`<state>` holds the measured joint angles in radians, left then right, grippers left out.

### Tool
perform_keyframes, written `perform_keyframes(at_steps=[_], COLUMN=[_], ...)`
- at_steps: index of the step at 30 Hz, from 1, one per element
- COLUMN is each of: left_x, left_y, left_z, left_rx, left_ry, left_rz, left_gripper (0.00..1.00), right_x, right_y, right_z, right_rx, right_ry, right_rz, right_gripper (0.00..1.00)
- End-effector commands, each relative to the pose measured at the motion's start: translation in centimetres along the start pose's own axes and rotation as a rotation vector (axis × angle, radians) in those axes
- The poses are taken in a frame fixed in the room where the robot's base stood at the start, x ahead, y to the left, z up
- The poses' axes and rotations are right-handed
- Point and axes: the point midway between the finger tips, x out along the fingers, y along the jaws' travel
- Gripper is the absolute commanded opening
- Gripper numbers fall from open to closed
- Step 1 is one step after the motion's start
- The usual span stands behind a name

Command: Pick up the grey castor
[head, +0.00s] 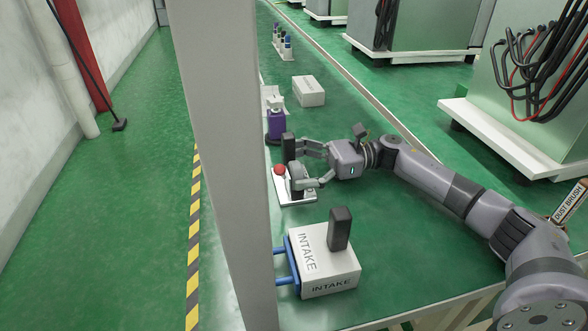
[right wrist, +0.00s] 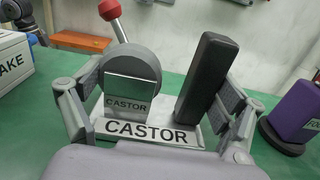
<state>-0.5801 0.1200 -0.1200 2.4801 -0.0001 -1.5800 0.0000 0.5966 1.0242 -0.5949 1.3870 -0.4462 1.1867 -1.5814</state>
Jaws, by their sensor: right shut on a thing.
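The grey castor (head: 297,181) stands on a pale plate at the table's left side. In the right wrist view it has a round grey wheel (right wrist: 135,64), a lower label reading CASTOR and an upright black slab (right wrist: 207,80). A red-knobbed lever (right wrist: 110,12) rises behind the wheel. My right gripper (head: 303,165) reaches in from the right, one finger beside the wheel and one against the slab. It is shut on the castor, which appears upright and low at the table. The underside contact is hidden. My left gripper is not in view.
An INTAKE box (head: 331,267) with a black upright block is nearer, a purple container (head: 276,124) just beyond. A white box (head: 308,91) lies farther back. A grey post (head: 222,160) stands left of the table.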

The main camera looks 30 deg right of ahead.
Motion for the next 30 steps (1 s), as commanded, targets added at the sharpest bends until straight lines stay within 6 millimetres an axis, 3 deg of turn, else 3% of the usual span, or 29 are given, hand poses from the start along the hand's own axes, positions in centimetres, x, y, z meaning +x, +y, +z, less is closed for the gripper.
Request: perform_keyframes(at_steps=[8, 14, 24, 30], left_x=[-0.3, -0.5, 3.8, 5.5], left_y=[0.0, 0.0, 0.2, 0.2], left_z=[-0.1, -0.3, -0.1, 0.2], left_rx=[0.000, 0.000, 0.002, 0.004], left_ry=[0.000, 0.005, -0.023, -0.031], left_rz=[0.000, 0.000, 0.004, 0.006], left_gripper=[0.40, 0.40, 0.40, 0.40], right_x=[0.0, 0.0, 0.0, 0.0], right_y=[0.0, 0.0, 0.0, 0.0], right_z=[2.1, 5.8, 14.3, 17.9], right_rx=[-0.004, -0.006, -0.007, -0.005], right_ry=[-0.002, -0.002, -0.003, -0.003], right_rz=[0.000, 0.001, 0.000, 0.000], right_gripper=[0.49, 0.49, 0.49, 0.49])
